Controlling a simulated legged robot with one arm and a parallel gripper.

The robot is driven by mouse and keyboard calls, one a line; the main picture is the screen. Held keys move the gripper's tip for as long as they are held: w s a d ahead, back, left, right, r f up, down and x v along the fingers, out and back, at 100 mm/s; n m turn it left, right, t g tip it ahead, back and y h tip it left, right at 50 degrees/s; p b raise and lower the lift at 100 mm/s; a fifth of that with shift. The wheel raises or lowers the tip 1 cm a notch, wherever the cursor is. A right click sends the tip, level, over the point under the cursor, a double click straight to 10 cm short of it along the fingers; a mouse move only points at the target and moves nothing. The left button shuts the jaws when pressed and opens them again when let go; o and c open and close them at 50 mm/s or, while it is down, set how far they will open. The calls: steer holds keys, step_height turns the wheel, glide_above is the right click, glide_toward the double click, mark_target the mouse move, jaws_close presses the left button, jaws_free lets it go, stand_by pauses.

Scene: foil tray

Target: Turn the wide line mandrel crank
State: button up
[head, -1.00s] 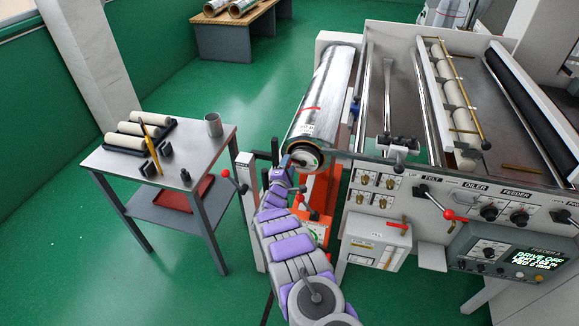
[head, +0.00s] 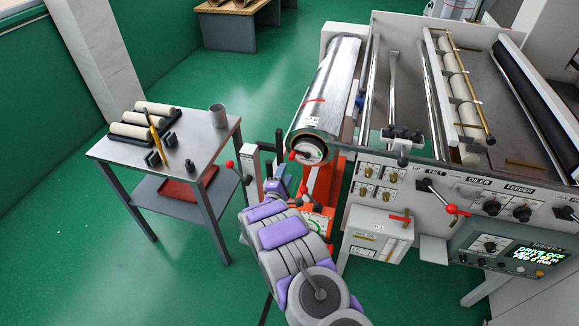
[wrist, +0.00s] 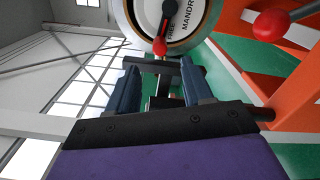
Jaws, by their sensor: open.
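A large foil roll (head: 330,90) lies on the machine's left side. On its near end, a white disc (wrist: 187,38) reads "FREE" and "MANDR…", partly cut off. A small black crank with a red knob (wrist: 160,46) sits on this disc; its knob also shows in the head view (head: 293,156). My gripper (head: 277,183) is below and a little left of the roll end. In the wrist view its two blue fingers (wrist: 161,72) are apart and empty, with the red knob just beyond the gap. I cannot tell the exact distance to the knob.
An orange stand (head: 322,190) is under the roll, with a red ball (wrist: 271,22) near it. A white post with a red-knobbed lever (head: 231,164) stands left of my gripper. A side table (head: 180,160) is further left. The control panel (head: 500,245) is at right.

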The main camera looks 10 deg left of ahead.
steer(key=s, duration=0.7)
steer(key=shift+s, duration=0.2)
steer(key=shift+a, duration=0.1)
steer(key=w+d+r+m+g+y, duration=0.2)
steer(key=w+r+m+g, duration=0.1)
steer(key=r+m+g, duration=0.3)
steer(key=s+d+r+m+g+y+b, duration=0.2)
steer(key=s+d+r+m+g, duration=0.2)
steer(key=s+d+r, duration=0.45)
steer(key=s+d+r+m+g+h, duration=0.1)
steer(key=s+d+r+m+g, duration=0.1)
steer(key=s+d, duration=0.6)
steer(key=s+d+r+m+g+h+b, duration=0.1)
steer(key=s+d+r+m+g, duration=0.2)
steer(key=s, duration=1.6)
steer(key=s+d+r+m+g+h+b, duration=0.1)
steer(key=s+d+m+g, duration=0.3)
steer(key=s+d, duration=0.8)
steer(key=shift+s+d+r+m+g, duration=0.35)
steer(key=shift+s+r+m, duration=0.5)
steer(key=shift+m, duration=0.35)
